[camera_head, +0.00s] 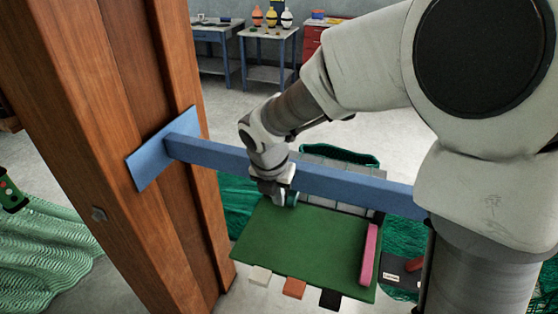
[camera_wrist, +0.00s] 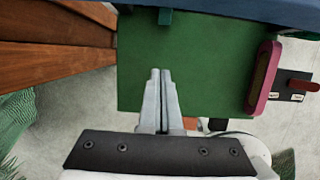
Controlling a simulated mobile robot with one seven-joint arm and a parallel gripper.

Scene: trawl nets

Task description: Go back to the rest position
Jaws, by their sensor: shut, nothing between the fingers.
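My gripper (camera_wrist: 160,75) shows in the wrist view with its two grey fingers together and nothing between them. In the wrist view the fingers point across the same green board (camera_wrist: 205,65). I cannot tell the exact height of the fingertips above it.
A pink bar (camera_head: 369,254) lies at the board's right edge. Green netting (camera_head: 45,245) lies at left. Tables (camera_head: 268,35) stand at the back.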

